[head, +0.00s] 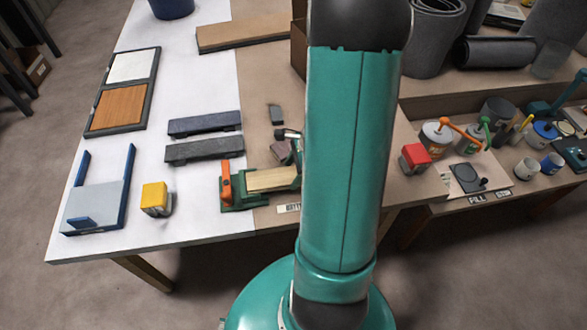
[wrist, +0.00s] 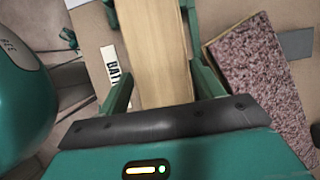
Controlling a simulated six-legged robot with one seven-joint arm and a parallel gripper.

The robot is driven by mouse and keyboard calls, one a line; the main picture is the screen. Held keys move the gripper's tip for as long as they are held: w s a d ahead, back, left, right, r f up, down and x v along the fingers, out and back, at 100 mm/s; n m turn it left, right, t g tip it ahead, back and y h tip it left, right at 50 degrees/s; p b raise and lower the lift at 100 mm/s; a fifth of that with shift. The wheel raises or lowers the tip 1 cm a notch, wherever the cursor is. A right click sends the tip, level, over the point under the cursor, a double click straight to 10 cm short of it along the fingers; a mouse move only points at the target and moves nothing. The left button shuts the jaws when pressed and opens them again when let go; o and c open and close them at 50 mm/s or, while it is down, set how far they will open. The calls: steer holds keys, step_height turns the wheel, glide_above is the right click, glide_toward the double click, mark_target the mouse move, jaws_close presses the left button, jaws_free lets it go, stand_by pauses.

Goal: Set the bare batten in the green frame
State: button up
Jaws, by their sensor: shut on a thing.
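The bare batten (wrist: 155,50), a pale wooden bar, runs up the wrist view between the two green fingers of my gripper (wrist: 160,80), which is shut on it. In the head view the batten (head: 272,179) lies level at the right side of the green frame (head: 237,207), its left end close to the orange clamp (head: 226,180). I cannot tell whether it rests in the frame or hangs just above it. My arm hides the batten's right end and my gripper in the head view.
Two dark grey wrapped bars (head: 204,150) lie behind the frame. A mauve speckled block (wrist: 262,85) lies right of the batten. A yellow block (head: 156,199) and a blue-sided stand (head: 95,205) are at left. A label (wrist: 115,72) lies beside the batten.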

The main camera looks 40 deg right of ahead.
steer(key=shift+f, duration=0.5)
stand_by(0.9)
steer(key=o, duration=1.1)
steer(key=shift+o, duration=0.2)
steer(key=shift+r, duration=3.5)
